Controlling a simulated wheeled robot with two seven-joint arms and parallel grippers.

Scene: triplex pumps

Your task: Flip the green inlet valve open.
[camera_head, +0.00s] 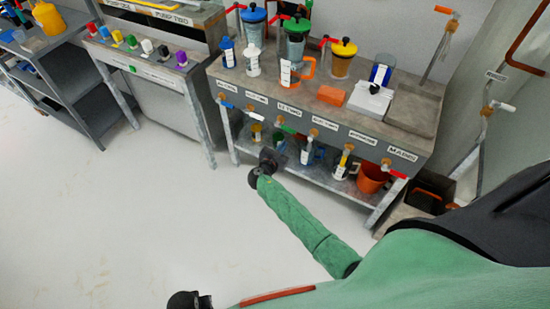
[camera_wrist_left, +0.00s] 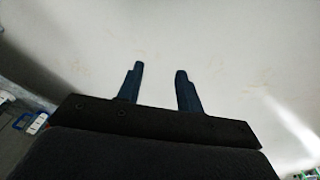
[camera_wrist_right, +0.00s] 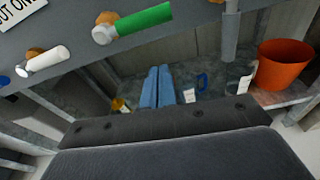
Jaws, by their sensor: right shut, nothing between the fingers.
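The green inlet valve handle (camera_head: 288,129) is on the front edge of the pump bench, among a row of valves. It also shows in the right wrist view (camera_wrist_right: 146,18), lying sideways along the bench front and pointing right from its white and brass fitting. My right gripper (camera_wrist_right: 158,87) is shut and empty, its two blue fingers side by side. It is below the green handle and apart from it, facing the lower shelf; it also shows in the head view (camera_head: 277,150), fingertips hard to make out. My left gripper (camera_wrist_left: 159,80) is open and empty above pale floor.
A white handle (camera_wrist_right: 45,60) is left of the green one, close by. A red handle (camera_head: 397,174) sticks out at the bench's right end. The lower shelf holds mugs and an orange bucket (camera_wrist_right: 286,66). Pump cylinders stand on the bench top. The floor in front is clear.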

